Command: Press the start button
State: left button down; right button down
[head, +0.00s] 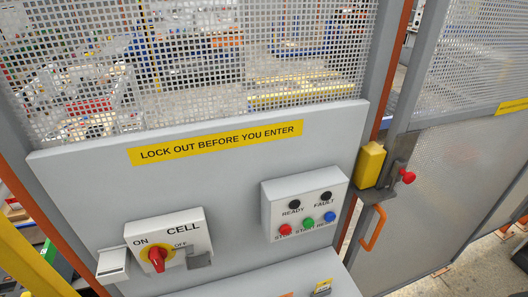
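The green start button (308,223) is on a light grey control box (270,215) on the panel, right of centre. It sits between the red stop button (285,230) and the blue reset button (330,217). Above them are two dark, unlit lamps, the ready lamp (295,204) and the fault lamp (326,195). Nothing covers the start button. Neither of my grippers shows in the head view.
A cell switch (157,258) with a red handle is at lower left, beside a small pale box (113,263). Right of the panel are a yellow gate lock (370,165), a red knob (407,176) and an orange handle (373,228). Mesh fence (200,60) stands above.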

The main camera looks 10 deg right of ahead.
aim_at(308, 223)
jog(key=z, duration=0.75)
jog(key=i+j+z, duration=0.1)
jog(key=i+j, duration=0.05)
jog(key=i, duration=0.1)
